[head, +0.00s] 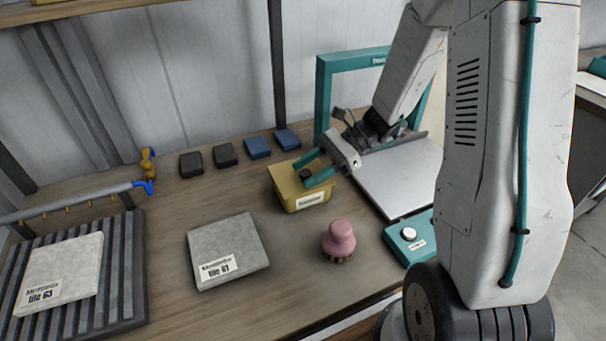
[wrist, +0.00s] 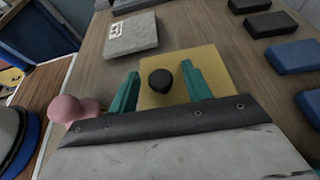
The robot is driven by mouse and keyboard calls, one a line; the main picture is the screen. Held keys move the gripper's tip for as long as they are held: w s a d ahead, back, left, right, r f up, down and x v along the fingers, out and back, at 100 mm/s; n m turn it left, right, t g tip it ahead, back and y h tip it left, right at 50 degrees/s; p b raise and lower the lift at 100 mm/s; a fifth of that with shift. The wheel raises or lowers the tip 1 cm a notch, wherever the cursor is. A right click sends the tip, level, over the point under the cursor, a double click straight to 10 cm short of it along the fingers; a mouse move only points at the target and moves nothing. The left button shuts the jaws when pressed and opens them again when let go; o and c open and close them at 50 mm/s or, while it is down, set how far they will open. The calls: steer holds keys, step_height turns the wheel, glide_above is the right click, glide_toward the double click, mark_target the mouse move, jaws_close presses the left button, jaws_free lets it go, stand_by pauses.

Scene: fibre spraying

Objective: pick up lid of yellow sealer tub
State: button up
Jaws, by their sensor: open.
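The yellow sealer tub (head: 303,201) stands on the bench with a label on its front. Its yellow lid (head: 287,178) is on top and carries a dark round knob (head: 306,175). In the wrist view the lid (wrist: 212,62) lies flat below the fingers, with the black knob (wrist: 160,81) between them. My gripper (head: 313,167) is open, its two teal fingers on either side of the knob. In the wrist view the gripper (wrist: 160,90) shows a gap between each finger and the knob. The lid's near part is hidden by the gripper body.
A pink-handled brush (head: 340,238) stands in front of the tub. A grey tile (head: 228,250) lies to the left, another tile (head: 60,272) on a ribbed rack. Dark and blue blocks (head: 257,148) line the back. A teal frame (head: 323,95) with a white board stands right.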

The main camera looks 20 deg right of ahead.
steer(key=shift+a+f, duration=0.3)
steer(key=shift+a, duration=0.3)
steer(key=c, duration=1)
steer(key=shift+r, duration=0.15)
